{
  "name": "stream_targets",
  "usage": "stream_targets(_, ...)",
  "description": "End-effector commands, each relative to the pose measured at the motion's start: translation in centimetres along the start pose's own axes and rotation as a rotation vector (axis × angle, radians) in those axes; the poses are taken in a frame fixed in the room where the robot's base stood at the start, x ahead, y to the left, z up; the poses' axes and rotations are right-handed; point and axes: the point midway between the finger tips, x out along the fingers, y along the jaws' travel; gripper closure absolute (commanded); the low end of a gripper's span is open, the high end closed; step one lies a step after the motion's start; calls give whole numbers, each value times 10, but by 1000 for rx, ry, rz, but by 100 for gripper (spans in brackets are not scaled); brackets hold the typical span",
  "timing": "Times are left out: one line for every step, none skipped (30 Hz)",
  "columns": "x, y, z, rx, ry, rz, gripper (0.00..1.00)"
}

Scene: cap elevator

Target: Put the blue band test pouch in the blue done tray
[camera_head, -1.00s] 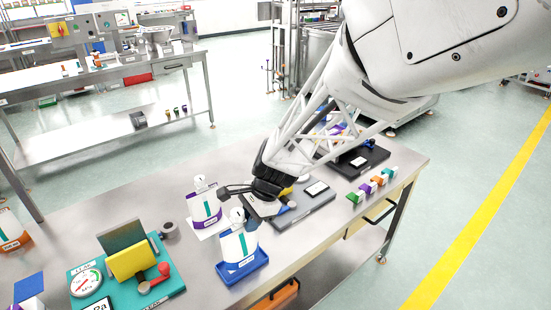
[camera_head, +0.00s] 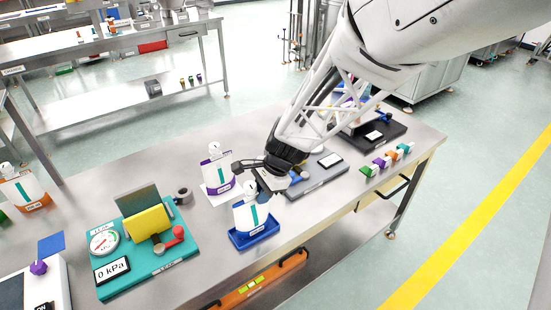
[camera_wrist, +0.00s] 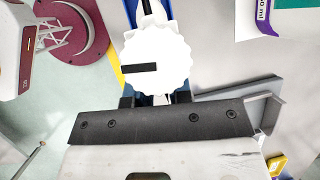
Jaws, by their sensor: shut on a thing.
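The blue band pouch (camera_head: 246,217) is white with a teal stripe, a blue band at its foot and a white cap on top. It stands upright over the blue done tray (camera_head: 236,242), its foot within the rim. Whether it rests on the tray floor is hard to tell. My gripper (camera_head: 262,187) is at the top of this pouch, shut on it. In the wrist view the white ribbed cap (camera_wrist: 157,58) sits right in front of the jaws, and the fingertips are largely hidden beneath my gripper body.
A purple band pouch (camera_head: 217,174) stands just behind on a white sheet. A teal leak-test fixture (camera_head: 170,262) with gauge and yellow block is to the left. A grey plate (camera_head: 318,180) and several small coloured caps (camera_head: 385,161) are to the right.

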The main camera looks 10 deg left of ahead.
Motion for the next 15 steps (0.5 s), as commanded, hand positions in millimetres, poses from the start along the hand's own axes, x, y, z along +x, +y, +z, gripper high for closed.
stream_targets(1, 0, -1, -1, 0, 0, 100)
stream_targets(2, 0, -1, -1, 0, -1, 100)
stream_targets(2, 0, -1, -1, 0, -1, 100)
stream_targets(2, 0, -1, -1, 0, -1, 100)
stream_targets(2, 0, -1, -1, 0, -1, 100)
stream_targets(2, 0, -1, -1, 0, -1, 100)
stream_targets(2, 0, -1, -1, 0, -1, 100)
stream_targets(2, 0, -1, -1, 0, -1, 100)
stream_targets(2, 0, -1, -1, 0, -1, 100)
stream_targets(2, 0, -1, -1, 0, -1, 100)
stream_targets(2, 0, -1, -1, 0, 0, 100)
stream_targets(3, 0, -1, -1, 0, 0, 100)
stream_targets(4, 0, -2, -1, 0, 0, 100)
stream_targets(4, 0, -2, -1, 0, 0, 100)
stream_targets(4, 0, -2, -1, 0, 0, 76)
